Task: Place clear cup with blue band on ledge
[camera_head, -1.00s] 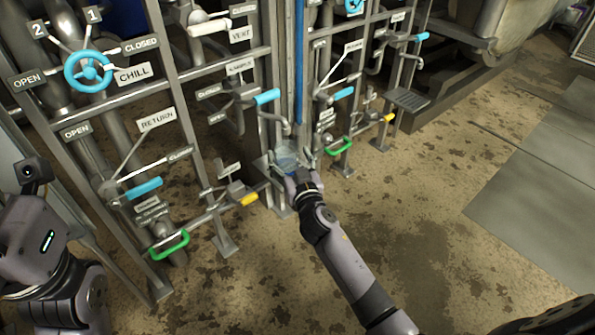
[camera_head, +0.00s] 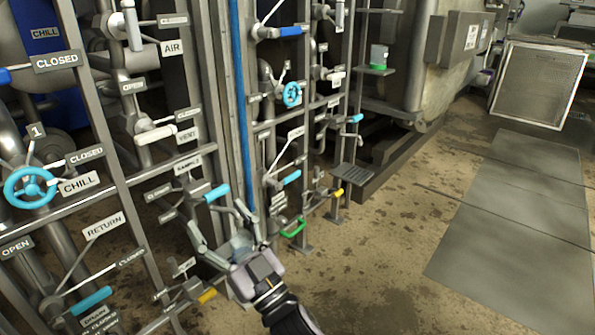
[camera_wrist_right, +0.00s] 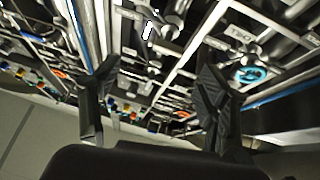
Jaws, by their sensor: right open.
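A clear cup (camera_head: 238,244) shows faintly in the head view, just in front of my right gripper's palm, below the blue sample handle. It is partly hidden, and its band is hard to make out. My right gripper (camera_head: 215,213) is open, with one finger on either side of the cup. In the right wrist view the fingers (camera_wrist_right: 152,95) are spread, and I see no cup between them. A small ledge (camera_head: 376,70) stands at the upper right in the head view and holds a clear cup with a green band (camera_head: 379,57). My left gripper is not in view.
The pipe rack is crowded with handles, including a blue sample handle (camera_head: 216,192), a yellow handle (camera_head: 207,296), a green handle (camera_head: 293,228) and a blue handwheel (camera_head: 291,94). A grey step (camera_head: 351,176) juts out at the right. The floor (camera_head: 400,240) right of the rack is clear.

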